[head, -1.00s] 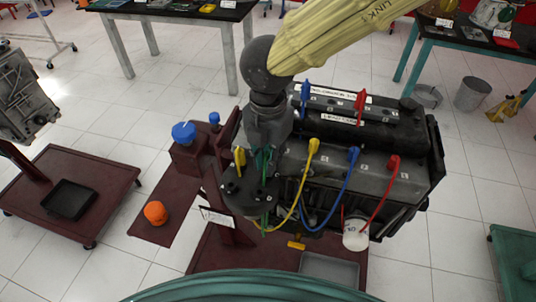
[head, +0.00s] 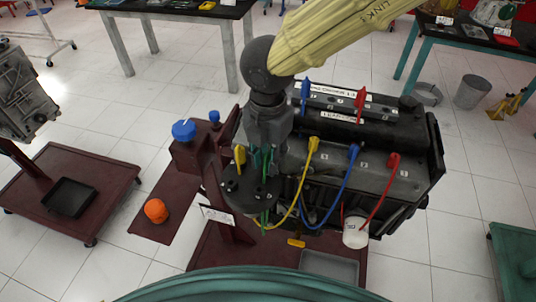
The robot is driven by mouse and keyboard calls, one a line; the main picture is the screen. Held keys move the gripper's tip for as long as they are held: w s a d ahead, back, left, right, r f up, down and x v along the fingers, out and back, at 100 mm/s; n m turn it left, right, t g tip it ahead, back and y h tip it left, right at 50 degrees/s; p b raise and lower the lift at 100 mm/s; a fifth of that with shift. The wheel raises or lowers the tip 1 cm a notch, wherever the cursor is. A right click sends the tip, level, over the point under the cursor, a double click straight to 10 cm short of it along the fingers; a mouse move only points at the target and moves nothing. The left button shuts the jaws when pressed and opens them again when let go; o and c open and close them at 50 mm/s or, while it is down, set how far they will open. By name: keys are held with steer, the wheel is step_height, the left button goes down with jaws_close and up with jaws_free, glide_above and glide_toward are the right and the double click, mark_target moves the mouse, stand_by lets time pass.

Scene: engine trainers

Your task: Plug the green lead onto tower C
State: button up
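My gripper (head: 262,168) points down over the black round cap (head: 240,194) at the left end of the engine. Its fingers are around the green lead's boot (head: 266,160), which shows between them and looks gripped. The green wire (head: 264,217) hangs below, past the cap's front edge. The cap carries short black towers; their letters are too small to read, so I cannot tell which is C. My fingers hide part of the cap, and I cannot tell whether the green boot touches a tower. A yellow boot (head: 240,155) stands upright on the cap, left of my gripper.
Yellow (head: 313,145), blue (head: 353,152) and red (head: 393,161) boots with looping wires stand on the engine (head: 405,183), right of my gripper. More blue (head: 305,88) and red (head: 360,98) boots stand behind. A blue knob (head: 184,130) is left of the cap.

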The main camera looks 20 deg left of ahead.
steer(key=shift+o, duration=0.8)
steer(key=shift+r, duration=0.15)
step_height(320, 180, up, 12)
